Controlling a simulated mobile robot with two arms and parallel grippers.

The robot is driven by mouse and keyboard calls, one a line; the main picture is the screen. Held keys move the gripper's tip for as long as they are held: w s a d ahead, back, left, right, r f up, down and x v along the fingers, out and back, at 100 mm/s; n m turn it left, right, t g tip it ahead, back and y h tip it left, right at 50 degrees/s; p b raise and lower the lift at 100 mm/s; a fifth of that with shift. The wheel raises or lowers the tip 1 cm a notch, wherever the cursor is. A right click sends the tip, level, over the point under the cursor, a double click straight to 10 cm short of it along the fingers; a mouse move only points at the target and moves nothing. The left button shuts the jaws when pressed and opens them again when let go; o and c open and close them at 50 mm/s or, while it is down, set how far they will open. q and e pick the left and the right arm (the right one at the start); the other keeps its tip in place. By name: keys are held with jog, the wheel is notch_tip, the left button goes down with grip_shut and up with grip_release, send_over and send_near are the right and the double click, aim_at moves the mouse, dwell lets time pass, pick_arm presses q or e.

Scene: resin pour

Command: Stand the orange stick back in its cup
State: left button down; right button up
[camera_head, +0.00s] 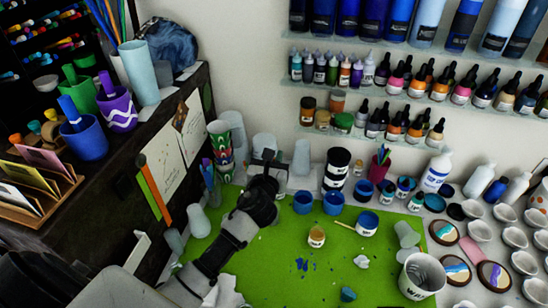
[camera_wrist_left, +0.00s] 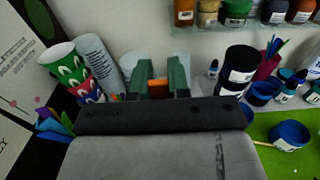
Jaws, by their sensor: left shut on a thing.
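My left gripper (camera_head: 268,160) is over the back left of the green mat, near the wall. In the left wrist view its two fingers (camera_wrist_left: 161,76) are shut on the orange stick (camera_wrist_left: 158,87), of which only a short orange piece shows between them. The rest of the stick is hidden, and the head view does not show it clearly. A maroon cup (camera_head: 379,172) with several coloured sticks stands upright to the right of the gripper; it also shows in the left wrist view (camera_wrist_left: 264,70). I cannot tell whether this is the stick's own cup. My right gripper is not in view.
The green mat (camera_head: 275,265) has free room in front. A black-and-white can (camera_head: 336,168) and blue cups (camera_head: 332,203) stand right of the gripper. Patterned stacked cups (camera_head: 220,145) stand left of it. A bottle shelf (camera_head: 375,95) hangs above.

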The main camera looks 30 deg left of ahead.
pick_arm(q)
notch_tip(320, 180, down, 10)
jog(key=b, duration=0.8)
jog(key=shift+r, duration=0.1)
jog(key=c, duration=1)
grip_release()
jog(key=b+v, duration=0.1)
jog(key=v, duration=0.9)
jog(key=shift+s+b, duration=0.4)
